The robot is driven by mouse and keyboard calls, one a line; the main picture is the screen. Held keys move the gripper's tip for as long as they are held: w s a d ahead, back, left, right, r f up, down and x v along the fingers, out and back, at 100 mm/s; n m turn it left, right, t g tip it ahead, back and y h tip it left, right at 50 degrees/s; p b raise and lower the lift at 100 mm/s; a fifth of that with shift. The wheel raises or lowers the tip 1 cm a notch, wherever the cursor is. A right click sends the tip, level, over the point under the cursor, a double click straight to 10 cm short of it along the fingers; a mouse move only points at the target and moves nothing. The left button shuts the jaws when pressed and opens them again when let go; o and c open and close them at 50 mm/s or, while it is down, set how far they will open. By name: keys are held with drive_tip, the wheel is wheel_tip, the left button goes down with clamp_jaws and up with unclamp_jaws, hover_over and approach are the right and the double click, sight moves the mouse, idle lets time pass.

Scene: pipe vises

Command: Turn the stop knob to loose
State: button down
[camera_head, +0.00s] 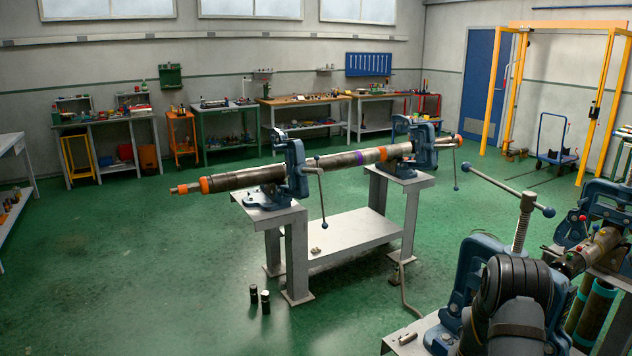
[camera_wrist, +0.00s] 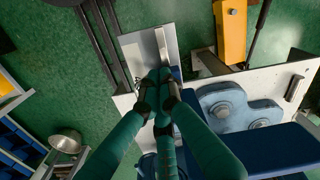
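I cannot pick out the stop knob for certain in either view. Small red and yellow parts (camera_head: 583,218) show at the near-right vise (camera_head: 610,200), beside the end of a pipe (camera_head: 603,243). My black arm is at the lower right of the head view, and my gripper is not visible there.
A long pipe (camera_head: 238,180) lies in two blue vises (camera_head: 297,165) on a grey stand. A vise handle (camera_head: 508,190) reaches across near my arm. Green floor (camera_head: 130,270) is open on the left.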

drive_tip(key=shift+s+a+f, duration=0.2)
drive_tip(key=shift+s+f, duration=0.2)
drive_tip(key=shift+s, duration=0.3)
wheel_tip(320, 180, up, 6)
drive_tip(key=p, duration=0.3)
drive_tip(key=shift+w+d+p, duration=0.15)
drive_tip(key=shift+w+p, duration=0.2)
drive_tip(key=shift+r, duration=0.2)
drive_tip(key=f+b, duration=0.1)
drive_tip(key=f, duration=0.1)
drive_tip(key=f+b, duration=0.1)
drive_tip(key=f, duration=0.1)
drive_tip(key=f+b, duration=0.2)
drive_tip(key=shift+w+a+f, duration=0.1)
drive_tip(key=shift+w+a, duration=0.1)
drive_tip(key=shift+w, duration=0.05)
drive_tip(key=shift+s+a, duration=0.1)
drive_tip(key=shift+s, duration=0.3)
drive_tip(key=shift+w+d, duration=0.3)
drive_tip(key=shift+w, duration=0.25)
idle(0.5)
